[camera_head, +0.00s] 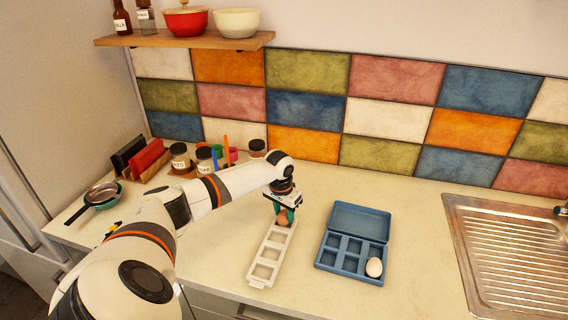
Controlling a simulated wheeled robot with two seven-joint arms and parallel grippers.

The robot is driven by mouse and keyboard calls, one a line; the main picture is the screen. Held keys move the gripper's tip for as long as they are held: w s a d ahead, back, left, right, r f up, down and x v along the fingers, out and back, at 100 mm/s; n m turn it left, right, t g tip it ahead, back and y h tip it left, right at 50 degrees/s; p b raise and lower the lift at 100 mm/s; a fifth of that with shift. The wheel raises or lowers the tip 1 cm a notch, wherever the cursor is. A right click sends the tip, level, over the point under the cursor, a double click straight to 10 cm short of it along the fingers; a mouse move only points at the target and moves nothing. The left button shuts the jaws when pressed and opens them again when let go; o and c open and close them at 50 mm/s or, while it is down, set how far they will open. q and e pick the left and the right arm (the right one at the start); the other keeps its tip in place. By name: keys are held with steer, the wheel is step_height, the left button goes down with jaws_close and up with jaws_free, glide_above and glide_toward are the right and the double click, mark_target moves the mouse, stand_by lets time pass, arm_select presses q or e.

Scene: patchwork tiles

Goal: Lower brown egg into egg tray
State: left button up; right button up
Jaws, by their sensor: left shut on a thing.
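My left gripper (285,216) points down over the far end of a white tray (262,283) with a row of square openings. It is shut on a brown egg (284,222), which shows between the fingers at the far opening. I cannot tell whether the egg touches the tray. The nearer openings look empty. A blue egg box (327,266) with its lid open stands to the right. A white egg (374,267) sits in its near right compartment, and its other compartments look empty. My right gripper cannot be made out.
A metal sink (515,262) is at the right. Spice jars (180,156), coloured pens, a red and black rack (148,157) and pans (101,194) stand at the back left. A wooden shelf (190,40) hangs above. Counter is clear between blue box and sink.

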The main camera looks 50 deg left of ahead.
mark_target(281, 216)
arm_select(q)
steer(key=shift+f, duration=0.2)
steer(key=o, duration=0.7)
steer(key=r, duration=0.4)
steer(key=s+r+b, duration=0.1)
steer(key=r, duration=0.3)
steer(key=r+b, duration=0.1)
steer(key=r, duration=0.3)
steer(key=shift+s+d, duration=0.1)
steer(key=shift+s, duration=0.1)
steer(key=shift+f, duration=0.1)
